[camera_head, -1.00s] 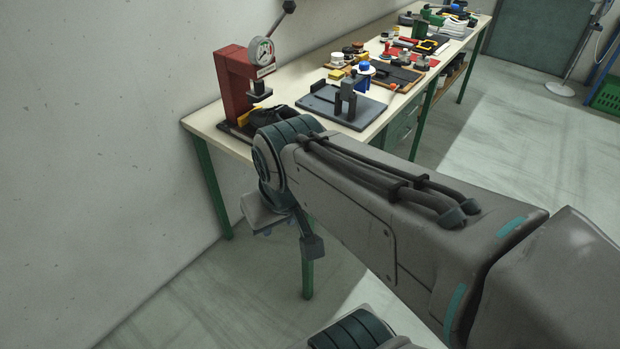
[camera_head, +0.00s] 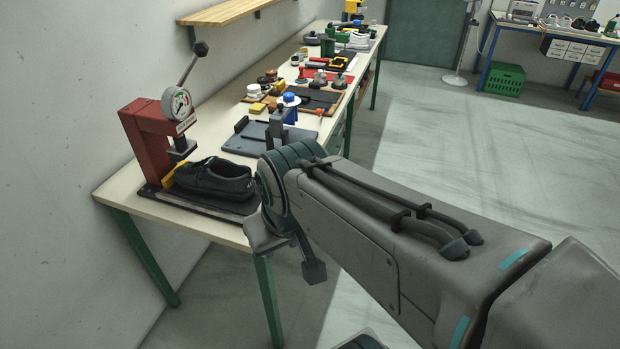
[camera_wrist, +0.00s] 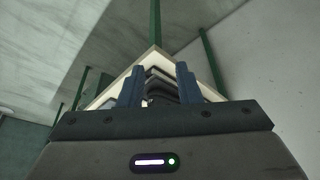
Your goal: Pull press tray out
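The red press (camera_head: 148,145) with its round gauge (camera_head: 177,103) and black-knobbed lever stands at the near left end of the long bench. A black shoe (camera_head: 215,180) sits at its foot, above a flat dark tray or base plate (camera_head: 178,203); I cannot tell where tray and base divide. I cannot tell whether these edges are the tray, or whether anything touches the fingers.
A grey plate with an upright fixture (camera_head: 262,139) lies beside the press. Several tools and boards fill the bench (camera_head: 120,190) further back. A wooden shelf (camera_head: 230,12) hangs on the left wall. The floor (camera_head: 450,150) right of the bench is clear up to a green crate (camera_head: 503,80).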

